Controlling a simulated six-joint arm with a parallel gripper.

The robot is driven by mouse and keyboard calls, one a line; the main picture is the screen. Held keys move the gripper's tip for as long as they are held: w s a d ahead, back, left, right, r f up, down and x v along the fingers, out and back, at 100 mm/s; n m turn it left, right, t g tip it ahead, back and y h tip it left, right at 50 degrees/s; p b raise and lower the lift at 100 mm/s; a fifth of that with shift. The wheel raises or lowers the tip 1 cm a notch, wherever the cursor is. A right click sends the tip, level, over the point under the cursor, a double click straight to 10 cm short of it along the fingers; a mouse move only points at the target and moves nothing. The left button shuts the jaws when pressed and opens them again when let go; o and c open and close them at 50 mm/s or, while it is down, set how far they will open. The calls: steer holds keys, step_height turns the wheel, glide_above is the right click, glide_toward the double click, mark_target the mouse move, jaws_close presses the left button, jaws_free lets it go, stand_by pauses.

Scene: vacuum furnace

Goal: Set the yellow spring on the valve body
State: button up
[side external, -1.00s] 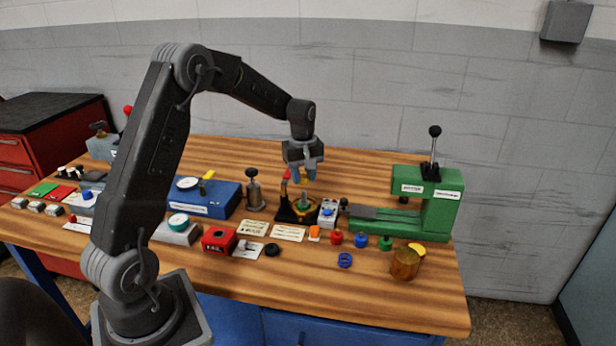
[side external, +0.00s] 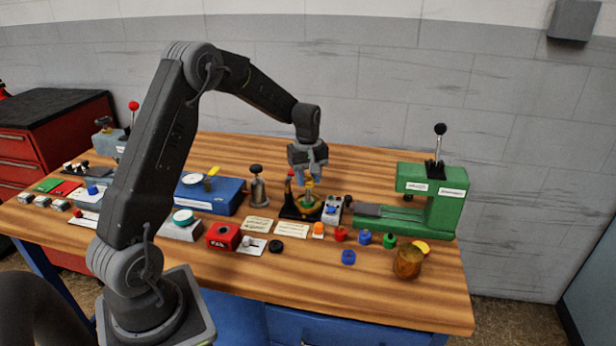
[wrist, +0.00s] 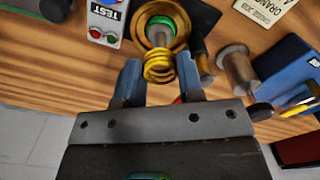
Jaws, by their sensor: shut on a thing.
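The yellow spring (wrist: 158,68) is between the two blue fingers of my gripper (wrist: 158,72), which is shut on it. In the side external view my gripper (side external: 309,180) points down over the valve body (side external: 304,208). The valve body (wrist: 146,27) shows in the wrist view as a round brass part with a green ring (wrist: 180,30) and a grey upright stem in its middle. The spring overlaps the end of the stem in this view. I cannot tell whether the coils are around the stem or just above it.
A grey TEST box (side external: 332,209) stands close right of the valve body, and a grey plunger-like tool (side external: 258,186) to the left. A green press (side external: 432,207) is farther right. Small coloured parts, a blue ring (side external: 348,257) and an amber cup (side external: 408,262) lie in front.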

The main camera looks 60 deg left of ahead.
mark_target(308, 191)
steer(key=shift+f, duration=0.75)
steer(key=shift+f, duration=0.4)
steer(key=shift+f, duration=0.45)
stand_by(0.3)
steer(key=shift+f, duration=0.35)
steer(key=shift+f, duration=0.3)
stand_by(0.7)
